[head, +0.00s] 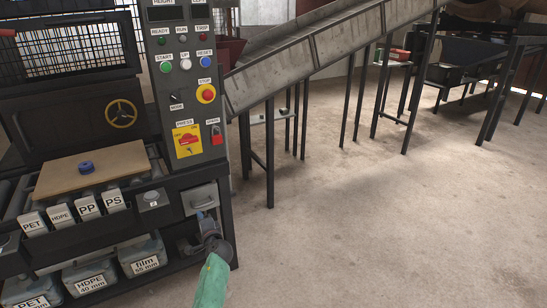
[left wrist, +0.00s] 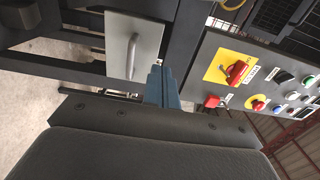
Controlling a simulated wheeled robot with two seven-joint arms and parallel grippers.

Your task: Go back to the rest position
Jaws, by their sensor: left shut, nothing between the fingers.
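My left gripper (head: 205,218) is at the lower left of the head view, at the end of my green-sleeved arm. It is in front of the lower right corner of the machine's bench, just below a grey drawer (head: 201,198). In the left wrist view, the blue-grey fingers (left wrist: 164,84) are together with nothing between them. The drawer's pale front and bar handle (left wrist: 131,56) show beside the fingers there. I cannot tell whether the fingers touch the bench. My right gripper is in neither view.
The control panel (head: 185,78) with buttons and a red lockout rises above the bench. Labelled bins (head: 90,277) fill the lower shelf. A conveyor (head: 300,60) slopes up right. The concrete floor (head: 390,220) is clear.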

